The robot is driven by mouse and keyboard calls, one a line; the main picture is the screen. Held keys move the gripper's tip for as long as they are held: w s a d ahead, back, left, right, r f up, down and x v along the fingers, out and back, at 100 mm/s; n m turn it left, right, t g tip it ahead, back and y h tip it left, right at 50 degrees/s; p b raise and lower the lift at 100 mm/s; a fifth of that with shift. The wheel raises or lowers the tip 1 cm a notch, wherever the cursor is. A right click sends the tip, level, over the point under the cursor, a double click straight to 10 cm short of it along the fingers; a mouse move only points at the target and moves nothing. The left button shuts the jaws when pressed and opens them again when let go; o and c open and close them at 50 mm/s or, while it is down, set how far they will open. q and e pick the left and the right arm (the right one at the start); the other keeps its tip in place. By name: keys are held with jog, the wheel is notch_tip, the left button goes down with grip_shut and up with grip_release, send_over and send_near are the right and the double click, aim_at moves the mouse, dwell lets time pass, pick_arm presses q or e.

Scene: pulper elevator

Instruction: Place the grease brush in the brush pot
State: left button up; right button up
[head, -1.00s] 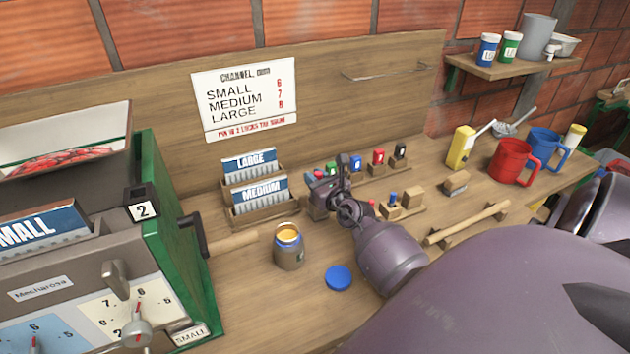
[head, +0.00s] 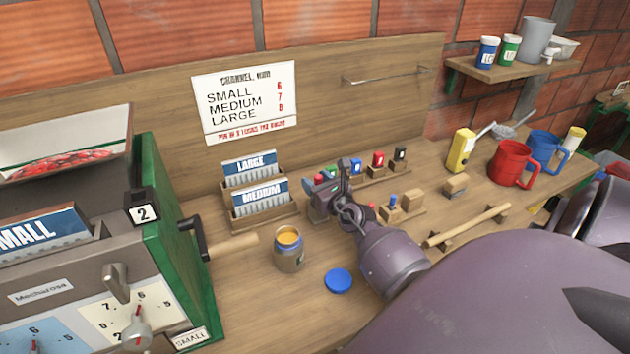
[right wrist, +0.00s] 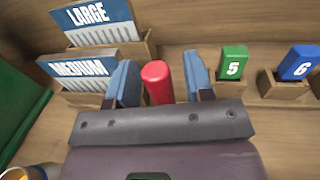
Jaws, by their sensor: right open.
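My right gripper (head: 325,182) is open at the back of the bench, beside the card holder. In the right wrist view its two blue-grey fingers (right wrist: 160,82) stand apart, one on each side of a red, round-ended upright piece (right wrist: 157,80). Gaps show between it and the fingers. Its lower part is hidden by the gripper, so I cannot tell whether it is the grease brush handle or what it stands in. I make out no bristles and no clear brush pot. My left gripper is not in view.
An open grease jar (head: 289,250) and a blue lid (head: 338,280) lie in front. Card holders (head: 262,216) stand left of the gripper, numbered blocks (right wrist: 232,63) to its right. A machine (head: 175,235) with a crank fills the left. Mugs (head: 511,163) stand far right.

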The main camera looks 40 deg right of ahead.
jog(key=s+a, duration=0.1)
jog(key=s, duration=1)
jog(key=shift+a, duration=0.35)
jog(key=shift+s, duration=0.1)
